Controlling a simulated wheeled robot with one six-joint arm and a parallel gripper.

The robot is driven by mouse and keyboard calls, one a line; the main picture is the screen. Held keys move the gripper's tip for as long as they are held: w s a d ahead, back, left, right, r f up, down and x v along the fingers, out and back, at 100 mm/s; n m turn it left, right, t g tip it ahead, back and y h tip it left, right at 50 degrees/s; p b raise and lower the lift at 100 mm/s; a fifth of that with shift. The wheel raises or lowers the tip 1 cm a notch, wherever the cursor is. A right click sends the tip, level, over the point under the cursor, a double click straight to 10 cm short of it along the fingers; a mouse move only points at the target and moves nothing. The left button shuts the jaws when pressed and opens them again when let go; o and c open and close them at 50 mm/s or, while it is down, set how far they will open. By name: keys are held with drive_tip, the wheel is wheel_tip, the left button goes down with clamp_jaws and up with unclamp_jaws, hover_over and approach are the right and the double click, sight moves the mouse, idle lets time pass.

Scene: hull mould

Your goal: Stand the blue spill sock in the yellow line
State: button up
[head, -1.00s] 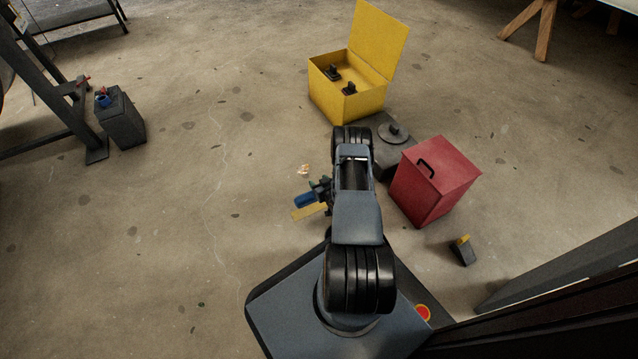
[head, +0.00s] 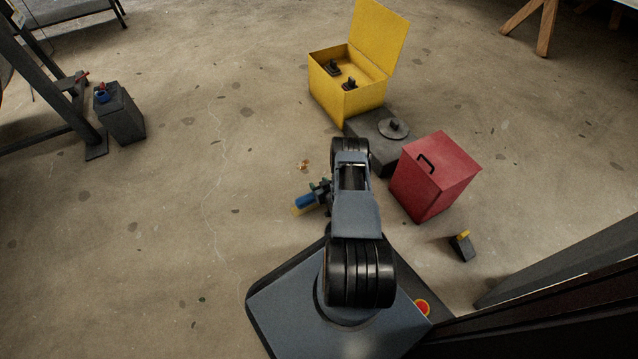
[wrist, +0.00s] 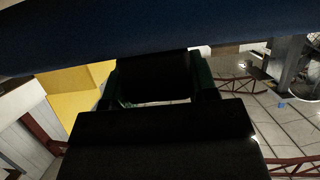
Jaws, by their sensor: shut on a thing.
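The blue spill sock (head: 305,201) is a short blue cylinder held sideways in my gripper (head: 318,194), left of my arm. In the wrist view the sock (wrist: 130,35) is a dark blue band across the top, in front of the dark fingers. The yellow line (head: 297,211) is a short strip on the floor. It shows just below and left of the sock, and the sock and gripper hide most of it. I cannot tell whether the sock touches the floor or hangs above it.
A small dark wedge (head: 463,248) lies lower right. Small crumbs (head: 303,165) lie above the sock.

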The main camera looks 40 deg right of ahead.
drive_tip(key=shift+f, duration=1.3)
drive_tip(key=o, duration=1.1)
